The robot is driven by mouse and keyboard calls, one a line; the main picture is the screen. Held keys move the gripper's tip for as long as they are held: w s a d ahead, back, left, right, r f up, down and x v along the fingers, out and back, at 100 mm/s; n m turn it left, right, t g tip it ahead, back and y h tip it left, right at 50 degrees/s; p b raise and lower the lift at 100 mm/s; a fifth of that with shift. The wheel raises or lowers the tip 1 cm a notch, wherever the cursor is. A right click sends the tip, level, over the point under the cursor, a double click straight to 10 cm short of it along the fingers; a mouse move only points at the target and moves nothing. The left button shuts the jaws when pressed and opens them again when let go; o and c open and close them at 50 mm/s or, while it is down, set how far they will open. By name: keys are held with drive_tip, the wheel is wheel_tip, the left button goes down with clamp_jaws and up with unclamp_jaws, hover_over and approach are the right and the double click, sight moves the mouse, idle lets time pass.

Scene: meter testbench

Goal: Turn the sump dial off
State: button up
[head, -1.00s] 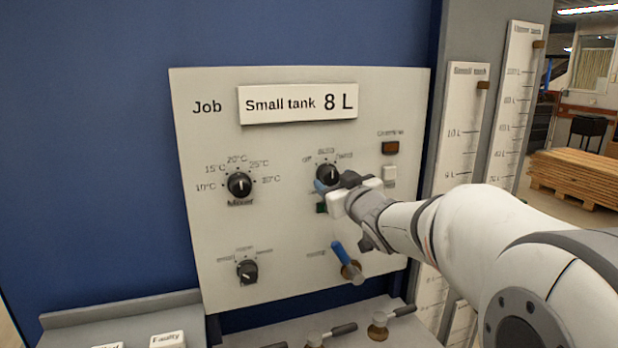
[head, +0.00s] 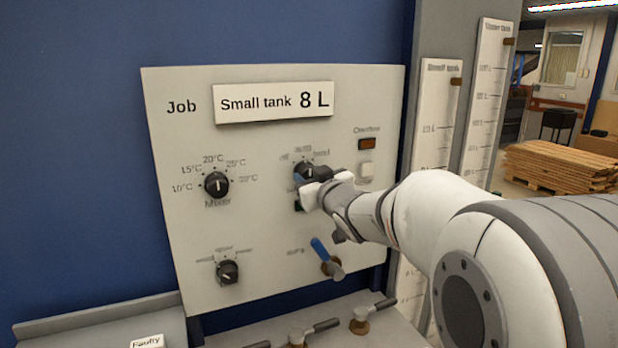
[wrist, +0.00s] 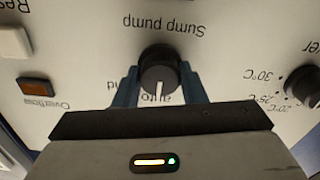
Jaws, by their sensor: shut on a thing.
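The sump pump dial (head: 309,172) is a round black knob with a white pointer line, in the upper middle of the grey panel (head: 260,235). Off, auto and hand are marked around it. In the upside-down wrist view the dial (wrist: 158,72) has its pointer toward the auto mark. My gripper (wrist: 158,85) is shut on it, one blue finger on each side. In the head view my gripper (head: 308,184) covers the lower part of the dial.
The Mixer dial (head: 216,185) is to the left and another knob (head: 228,272) below it. A blue-handled valve (head: 327,259) sits under my gripper. An amber overflow lamp (head: 367,144) and a white button (head: 366,170) are to the right.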

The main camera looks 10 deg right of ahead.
drive_tip(key=shift+a, duration=0.3)
drive_tip(key=shift+c, duration=0.5)
drive_tip(key=shift+d, duration=0.3)
drive_tip(key=shift+f+b, duration=0.1)
drive_tip(key=shift+b, duration=0.2)
drive_tip(key=shift+n, duration=0.3)
drive_tip(key=n+b, duration=0.7)
drive_tip(key=n, duration=0.1)
drive_tip(key=o, duration=1)
